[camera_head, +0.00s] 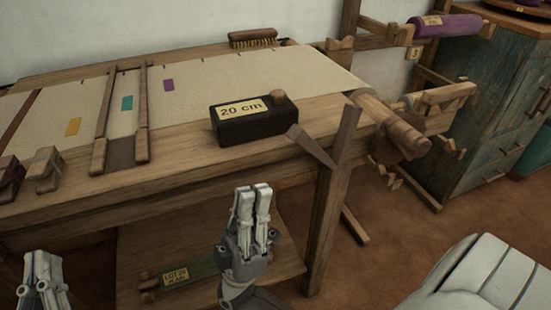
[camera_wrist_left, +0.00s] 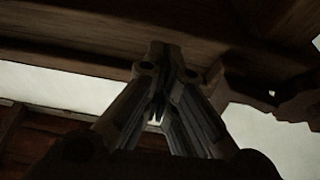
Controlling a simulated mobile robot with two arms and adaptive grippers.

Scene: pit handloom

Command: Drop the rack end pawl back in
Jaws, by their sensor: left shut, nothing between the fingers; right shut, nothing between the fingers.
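A slanted, pointed wooden piece (camera_head: 313,147) sits against an upright wooden post (camera_head: 335,190) at the loom's front right; it looks like a pawl, but I cannot tell for sure. My right gripper (camera_head: 254,190) is shut and empty, pointing up in front of the loom's front beam, left of the post and lower than the slanted piece. My left gripper (camera_head: 42,256) is shut and empty at the lower left, below wooden blocks. In the left wrist view its closed fingers (camera_wrist_left: 160,50) point toward a dark wooden beam (camera_wrist_left: 70,40).
A black block labelled "20 cm" (camera_head: 250,125) stands on the loom's front beam. Cream cloth (camera_head: 210,85) runs to a roller (camera_head: 395,125) at the right. A brush (camera_head: 252,38) lies at the back. A teal cabinet (camera_head: 490,110) stands at the right; brown floor (camera_head: 375,265) shows between.

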